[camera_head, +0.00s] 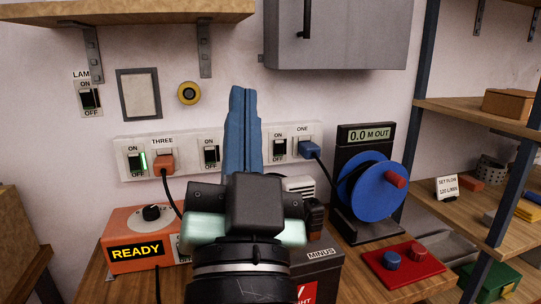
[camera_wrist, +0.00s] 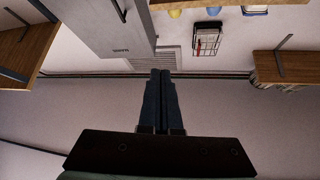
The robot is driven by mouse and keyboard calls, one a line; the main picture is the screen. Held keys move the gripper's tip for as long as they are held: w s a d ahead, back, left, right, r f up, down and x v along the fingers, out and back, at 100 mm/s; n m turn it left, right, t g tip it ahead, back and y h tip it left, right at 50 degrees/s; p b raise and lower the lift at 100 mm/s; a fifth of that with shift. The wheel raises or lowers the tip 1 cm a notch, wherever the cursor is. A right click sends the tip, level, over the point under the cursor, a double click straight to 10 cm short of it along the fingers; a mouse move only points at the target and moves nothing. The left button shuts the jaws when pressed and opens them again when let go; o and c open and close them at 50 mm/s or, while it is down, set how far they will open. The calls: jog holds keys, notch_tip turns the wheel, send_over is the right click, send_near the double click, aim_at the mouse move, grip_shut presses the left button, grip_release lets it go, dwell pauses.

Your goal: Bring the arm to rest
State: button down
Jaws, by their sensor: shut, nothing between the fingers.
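My gripper (camera_head: 242,135) is raised in front of the wall in the head view, its blue fingers pointing up. In the wrist view the fingers (camera_wrist: 160,100) lie side by side, pressed together with nothing between them. My gripper and wrist hide the middle of the power strip (camera_head: 189,154) and part of the bench (camera_head: 117,288).
An orange box reading READY (camera_head: 136,252) stands on the bench at left. A blue reel (camera_head: 372,188) and a red tray (camera_head: 408,277) are at right. A grey cabinet (camera_head: 345,36) and wooden shelf (camera_head: 130,12) hang above. Shelving (camera_head: 478,115) stands at far right.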

jog(key=s+d+r+n+t+p, duration=0.1)
jog(key=s+r+p, duration=0.2)
jog(key=r+p, duration=0.4)
jog(key=s+d+r+n+t+h+p, duration=0.1)
jog(key=r+p, duration=0.6)
jog(key=r, duration=0.9)
jog(key=shift+s+d+n+p, duration=0.2)
jog(key=shift+s+n+p, duration=0.2)
jog(key=shift+s, duration=0.5)
jog(key=shift+r, duration=0.1)
